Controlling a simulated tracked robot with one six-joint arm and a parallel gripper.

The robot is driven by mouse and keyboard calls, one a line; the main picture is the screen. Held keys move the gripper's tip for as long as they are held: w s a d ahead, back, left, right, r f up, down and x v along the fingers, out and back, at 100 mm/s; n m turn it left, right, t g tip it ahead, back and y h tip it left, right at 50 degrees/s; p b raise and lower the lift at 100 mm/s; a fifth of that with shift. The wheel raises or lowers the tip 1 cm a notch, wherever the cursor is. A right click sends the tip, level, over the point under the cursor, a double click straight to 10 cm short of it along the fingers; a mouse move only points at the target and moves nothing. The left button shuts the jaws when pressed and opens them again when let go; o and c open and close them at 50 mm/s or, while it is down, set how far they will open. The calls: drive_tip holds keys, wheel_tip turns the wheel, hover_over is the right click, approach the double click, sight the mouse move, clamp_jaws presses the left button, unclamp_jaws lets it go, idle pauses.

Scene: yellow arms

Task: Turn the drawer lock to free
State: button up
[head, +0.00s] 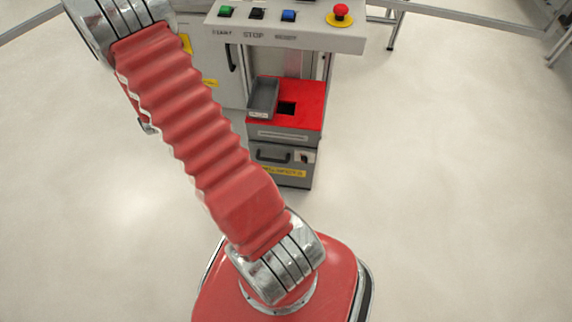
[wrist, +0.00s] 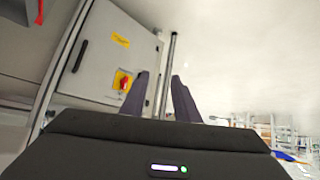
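The drawer lock (head: 304,157) is a small dark and red knob on a light plate at the right of the grey drawer front (head: 270,155), in the head view. Its exact position is too small to read. The drawer looks shut, with a dark handle left of the lock. My gripper (wrist: 160,98) shows in the wrist view with its two dark fingers apart and nothing between them. It points towards a grey cabinet, not the drawer lock. In the head view my gripper is out of the picture, beyond the upper left.
A red rotary switch on a yellow plate (wrist: 123,82) sits on the grey cabinet door (wrist: 110,50). Above the drawer are a red top (head: 310,95) with a grey bin (head: 263,97), and a console (head: 320,38) with buttons and a red emergency stop (head: 341,11). Floor around is clear.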

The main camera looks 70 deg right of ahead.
drive_tip(key=s+d+f+m+g+h, duration=0.1)
drive_tip(key=s+d+f, duration=0.25)
drive_tip(key=f, duration=0.25)
drive_tip(key=s+d+f+m+g+h, duration=0.1)
drive_tip(key=s+d+f+h, duration=0.15)
drive_tip(key=d+f, duration=0.3)
drive_tip(key=g+h, duration=0.5)
drive_tip(key=g, duration=0.1)
approach(304, 162)
drive_tip(key=v, duration=0.5)
drive_tip(key=shift+w+a+f, duration=0.1)
drive_tip(key=shift+w+a, duration=0.05)
drive_tip(key=shift+a, duration=0.05)
drive_tip(key=shift+d, duration=0.1)
drive_tip(key=x, duration=1.3)
drive_tip(key=shift+d+f, duration=0.1)
drive_tip(key=shift+d, duration=0.2)
clamp_jaws()
